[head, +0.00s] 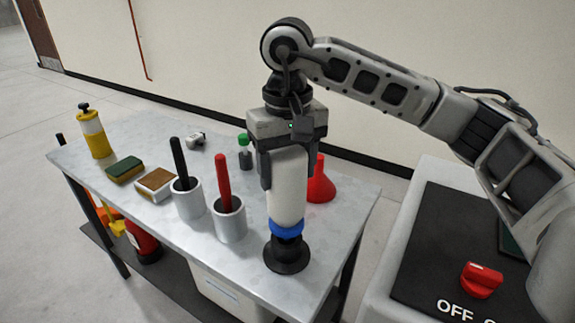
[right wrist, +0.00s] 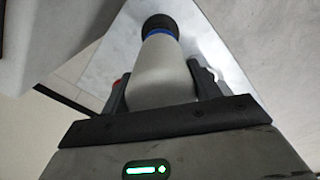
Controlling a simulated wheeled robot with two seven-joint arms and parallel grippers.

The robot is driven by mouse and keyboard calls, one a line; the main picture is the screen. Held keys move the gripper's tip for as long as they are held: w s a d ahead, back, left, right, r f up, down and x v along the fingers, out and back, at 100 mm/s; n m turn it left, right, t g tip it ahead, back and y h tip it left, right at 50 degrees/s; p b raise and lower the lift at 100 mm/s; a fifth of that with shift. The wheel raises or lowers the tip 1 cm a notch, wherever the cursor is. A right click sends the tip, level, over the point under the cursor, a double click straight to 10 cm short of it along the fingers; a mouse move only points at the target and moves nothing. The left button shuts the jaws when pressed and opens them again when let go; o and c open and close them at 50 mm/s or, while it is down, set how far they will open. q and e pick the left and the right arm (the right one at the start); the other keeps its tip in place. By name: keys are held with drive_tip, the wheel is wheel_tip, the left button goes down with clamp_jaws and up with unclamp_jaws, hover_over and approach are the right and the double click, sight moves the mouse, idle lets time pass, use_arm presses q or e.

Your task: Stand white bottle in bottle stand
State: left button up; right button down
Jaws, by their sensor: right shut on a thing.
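The white bottle (head: 287,195) hangs upright below my right gripper (head: 287,172), with its blue end (head: 286,230) pointing down. The gripper's fingers are shut on the sides of its upper part. The black bottle stand (head: 287,257), with a round flared base, is on the table's front right part, directly below the blue end. The blue end meets the stand's top in the picture; how deep it sits inside I cannot tell. The right wrist view shows the bottle (right wrist: 163,78) between the fingers and the dark stand (right wrist: 159,22) beyond the blue band. My left gripper is out of view.
A cup (head: 230,222) with a red-handled tool is close left of the stand; another cup (head: 189,202) has a black-handled tool. A red funnel (head: 321,186) is behind the bottle. A sponge (head: 125,169) and a yellow dispenser (head: 95,135) are farther left on the grey table (head: 130,205).

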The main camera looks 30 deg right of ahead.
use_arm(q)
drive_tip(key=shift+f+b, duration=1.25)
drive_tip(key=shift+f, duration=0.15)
use_arm(e)
drive_tip(key=shift+f, duration=1.65)
drive_tip(key=shift+c, duration=1.4)
unclamp_jaws()
use_arm(q)
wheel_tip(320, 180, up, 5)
drive_tip(key=p, duration=0.3)
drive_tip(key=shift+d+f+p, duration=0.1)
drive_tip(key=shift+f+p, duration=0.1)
drive_tip(key=shift+p, duration=0.1)
use_arm(e)
wheel_tip(320, 180, up, 16)
drive_tip(key=shift+r, duration=0.1)
